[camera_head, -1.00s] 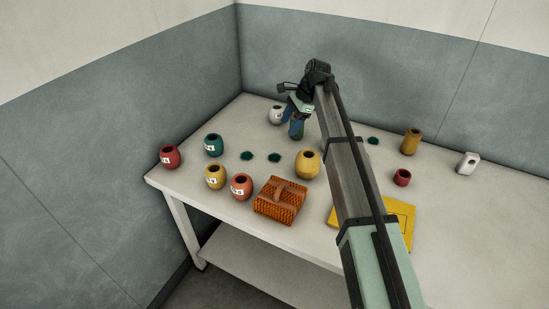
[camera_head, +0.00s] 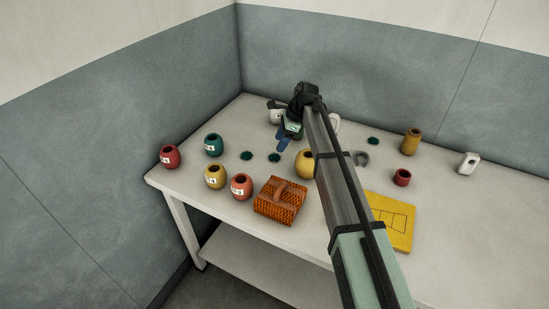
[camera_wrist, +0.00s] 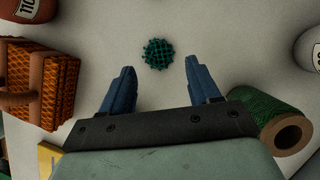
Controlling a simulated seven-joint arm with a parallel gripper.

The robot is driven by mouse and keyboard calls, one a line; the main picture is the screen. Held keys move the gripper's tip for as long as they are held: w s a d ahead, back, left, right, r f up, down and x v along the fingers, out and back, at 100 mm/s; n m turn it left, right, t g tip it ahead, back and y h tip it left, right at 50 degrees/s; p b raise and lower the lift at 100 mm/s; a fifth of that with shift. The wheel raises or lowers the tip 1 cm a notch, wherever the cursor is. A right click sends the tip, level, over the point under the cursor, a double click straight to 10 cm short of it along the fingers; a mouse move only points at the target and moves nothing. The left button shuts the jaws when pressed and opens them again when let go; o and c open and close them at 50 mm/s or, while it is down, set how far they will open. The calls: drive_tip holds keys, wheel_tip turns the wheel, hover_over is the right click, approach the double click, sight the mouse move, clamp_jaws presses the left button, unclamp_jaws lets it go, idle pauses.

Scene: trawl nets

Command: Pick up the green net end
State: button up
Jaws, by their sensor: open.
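Small dark green net pieces lie on the table: one in the head view (camera_head: 247,155), another right beside it (camera_head: 274,157), and a third further right (camera_head: 373,140). I cannot tell for sure which one is meant by the green net end. My gripper (camera_head: 283,143) is open, with blue fingers pointing down close to the second piece. In the wrist view a round green net piece (camera_wrist: 160,53) lies just beyond the gap between the two fingertips (camera_wrist: 160,68), apart from them. Nothing is between the fingers.
A green roll with a brown core (camera_wrist: 268,120) lies beside the right finger. An orange wicker basket (camera_wrist: 40,90) stands left. A yellow pot (camera_head: 305,165) stands close to my arm. Several numbered floats, like the teal one (camera_head: 213,145), stand left. A yellow board (camera_head: 395,225) lies right.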

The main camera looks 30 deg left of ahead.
sight(275, 155)
drive_tip(key=shift+d+x, duration=0.2)
drive_tip(key=shift+x, duration=1.25)
drive_tip(key=shift+d+x, duration=0.2)
drive_tip(key=shift+x, duration=1.25)
drive_tip(key=shift+f, duration=0.15)
drive_tip(key=shift+c, duration=0.3)
drive_tip(key=c, duration=1)
